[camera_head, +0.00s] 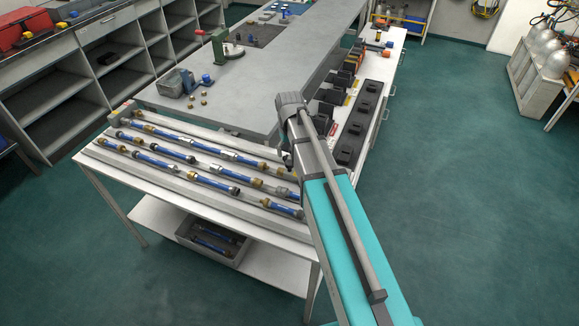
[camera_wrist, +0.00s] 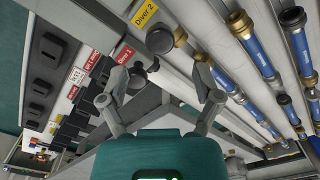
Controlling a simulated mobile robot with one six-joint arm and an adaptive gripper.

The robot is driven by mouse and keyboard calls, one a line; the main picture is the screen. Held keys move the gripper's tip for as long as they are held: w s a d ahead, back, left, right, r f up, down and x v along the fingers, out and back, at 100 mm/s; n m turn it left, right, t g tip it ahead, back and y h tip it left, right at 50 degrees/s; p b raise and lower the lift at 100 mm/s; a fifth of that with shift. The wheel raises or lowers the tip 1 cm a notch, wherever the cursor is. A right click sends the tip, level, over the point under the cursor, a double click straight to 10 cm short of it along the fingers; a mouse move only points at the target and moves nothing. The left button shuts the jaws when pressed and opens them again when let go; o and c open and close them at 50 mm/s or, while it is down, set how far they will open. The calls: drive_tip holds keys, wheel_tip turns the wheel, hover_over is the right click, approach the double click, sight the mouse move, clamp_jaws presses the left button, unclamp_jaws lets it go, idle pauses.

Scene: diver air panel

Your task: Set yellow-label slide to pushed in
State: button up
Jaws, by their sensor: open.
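In the wrist view, a yellow label (camera_wrist: 146,13) reads "Diver 2". Beside it is a dark round slide knob (camera_wrist: 160,41) with a brass collar (camera_wrist: 180,36) close to its right. How far the knob stands out is hard to tell. A red label (camera_wrist: 123,54) reading "Diver 1" lies below left, with another dark knob (camera_wrist: 137,79) near it. My gripper (camera_wrist: 161,76) is open and empty. Its fingers are spread wide, with the yellow-label knob above and between the fingertips in the picture. In the head view my arm hides the yellow-label slide and most of my gripper.
Blue hoses (camera_head: 212,180) with brass and steel fittings lie in rows on the white bench (camera_head: 110,165) to the left. A row of black boxes (camera_head: 360,125) lines the bench on the right. A raised grey top (camera_head: 255,95) is behind. Open floor surrounds the bench front and right.

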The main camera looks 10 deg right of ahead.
sight(290, 162)
drive_tip(key=shift+f+b, duration=2.65)
drive_tip(key=shift+f, duration=0.25)
